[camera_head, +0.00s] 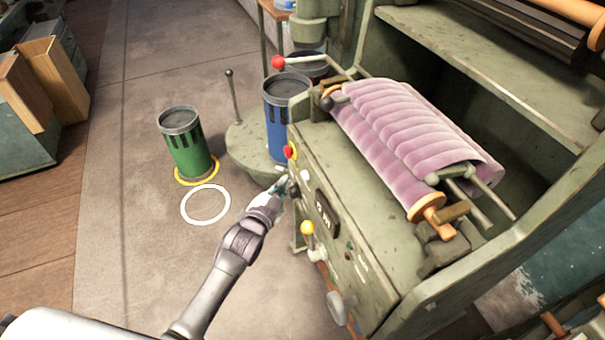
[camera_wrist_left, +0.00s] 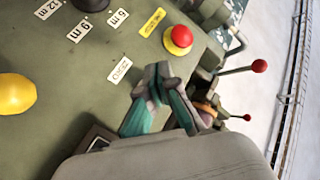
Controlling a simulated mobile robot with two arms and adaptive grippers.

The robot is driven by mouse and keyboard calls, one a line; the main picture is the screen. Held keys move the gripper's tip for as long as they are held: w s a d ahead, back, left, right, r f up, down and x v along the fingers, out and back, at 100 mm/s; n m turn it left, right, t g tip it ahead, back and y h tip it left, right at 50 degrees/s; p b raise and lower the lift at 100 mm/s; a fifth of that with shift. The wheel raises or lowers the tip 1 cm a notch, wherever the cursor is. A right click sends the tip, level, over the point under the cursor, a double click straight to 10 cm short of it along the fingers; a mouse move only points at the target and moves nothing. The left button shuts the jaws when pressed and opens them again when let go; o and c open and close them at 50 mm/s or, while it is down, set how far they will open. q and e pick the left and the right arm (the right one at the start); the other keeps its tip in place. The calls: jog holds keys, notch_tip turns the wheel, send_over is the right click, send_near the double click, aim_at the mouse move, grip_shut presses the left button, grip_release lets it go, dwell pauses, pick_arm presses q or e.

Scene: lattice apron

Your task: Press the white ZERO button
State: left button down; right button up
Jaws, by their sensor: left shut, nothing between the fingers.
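The green machine's front panel (camera_head: 335,235) faces my left arm in the head view. A white label that appears to read ZERO (camera_wrist_left: 119,70) is on the panel in the left wrist view, just left of my fingertips. I cannot make out the white button itself; my gripper may hide it. My left gripper (camera_head: 281,187) is shut and empty, with its fingertips close to the panel. It also shows in the left wrist view (camera_wrist_left: 158,85). I cannot tell whether it touches the panel. My right gripper is not in view.
A red button (camera_wrist_left: 181,37) on a yellow base sits close above the fingertips. A yellow knob (camera_wrist_left: 14,94) is at left. Labels (camera_wrist_left: 80,31) mark other positions. Red-tipped levers (camera_wrist_left: 259,66) stick out at right. Blue (camera_head: 276,120) and green (camera_head: 188,145) canisters stand beyond my arm.

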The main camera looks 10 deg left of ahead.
pick_arm(q)
jog(key=s+a, duration=0.1)
jog(key=s+a+p, duration=0.1)
jog(key=shift+a, duration=0.4)
dwell(0.6)
